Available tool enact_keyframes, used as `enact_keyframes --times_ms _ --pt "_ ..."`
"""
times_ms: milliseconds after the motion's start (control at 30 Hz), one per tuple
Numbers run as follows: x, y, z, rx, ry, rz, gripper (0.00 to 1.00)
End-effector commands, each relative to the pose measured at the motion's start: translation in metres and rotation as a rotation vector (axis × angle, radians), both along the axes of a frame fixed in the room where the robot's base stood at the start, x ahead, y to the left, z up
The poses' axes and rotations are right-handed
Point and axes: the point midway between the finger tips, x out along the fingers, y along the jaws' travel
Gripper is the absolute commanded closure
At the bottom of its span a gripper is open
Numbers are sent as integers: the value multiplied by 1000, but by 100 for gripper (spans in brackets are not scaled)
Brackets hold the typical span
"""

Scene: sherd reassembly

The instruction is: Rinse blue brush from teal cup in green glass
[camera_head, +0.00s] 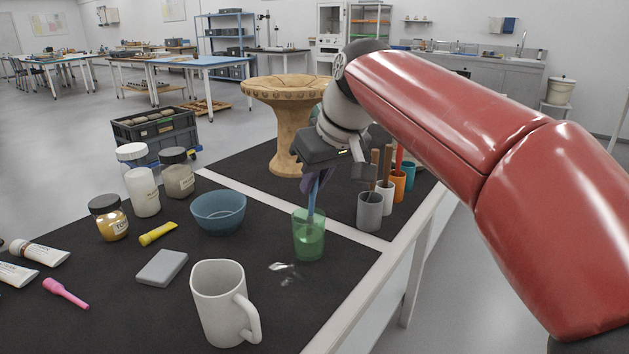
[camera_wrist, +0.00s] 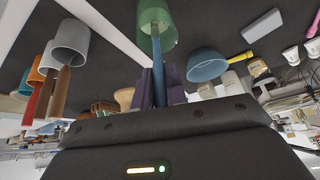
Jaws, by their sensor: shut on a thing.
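My gripper (camera_head: 317,188) is shut on the blue brush (camera_head: 312,208) and holds it nearly upright above the green glass (camera_head: 308,243). The brush's lower end is inside the glass; its tip is hard to make out through the tinted wall. In the wrist view the brush (camera_wrist: 158,78) runs from between the dark fingers into the mouth of the green glass (camera_wrist: 152,18). The teal cup (camera_head: 409,178) stands at the far end of a row of cups to the right, partly hidden by the orange cup.
Grey (camera_head: 370,212), white (camera_head: 386,198) and orange (camera_head: 397,188) cups with handles sticking up stand right of the glass. A blue bowl (camera_head: 218,212) is left, a white mug (camera_head: 220,305) in front. Clear drops (camera_head: 283,267) lie near the glass. A carved pedestal (camera_head: 283,90) stands behind.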

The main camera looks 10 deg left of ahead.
Motion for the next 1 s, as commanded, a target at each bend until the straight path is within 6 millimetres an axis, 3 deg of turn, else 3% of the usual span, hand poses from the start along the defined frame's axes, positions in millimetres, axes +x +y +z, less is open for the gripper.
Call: enact_keyframes --times_ms 600,1000 --pt "-2 -4 48 1 0 0 100" --pt "-2 -5 63 0 0 1 100"
